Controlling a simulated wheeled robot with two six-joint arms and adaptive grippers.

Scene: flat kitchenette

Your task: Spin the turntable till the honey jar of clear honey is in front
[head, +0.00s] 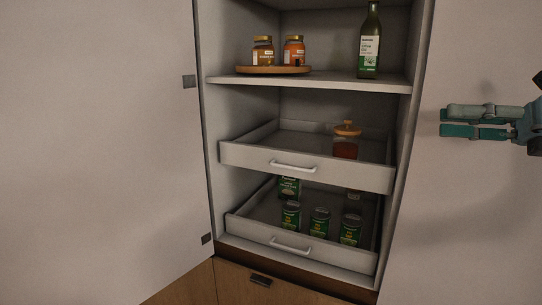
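The turntable (290,71) is a round wooden disc on the left part of the cupboard's upper shelf. Two small jars stand upright on it at its back edge, side by side. The left jar (263,51) has a cream label and amber-brown contents. The right jar (293,51) looks more orange-red. The labels are too small to read, so I cannot tell which holds clear honey. My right gripper (444,122) is at the far right, in front of the open right door, well away from the turntable. Its two teal fingers point left with nothing visible between them. My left gripper is out of view.
A green bottle (370,43) stands on the right of the upper shelf (330,82). Below, a pulled-out drawer (330,173) holds a wooden-lidded jar (346,141). A lower drawer (310,249) holds several green cans. Open doors flank the cupboard. The shelf between turntable and bottle is clear.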

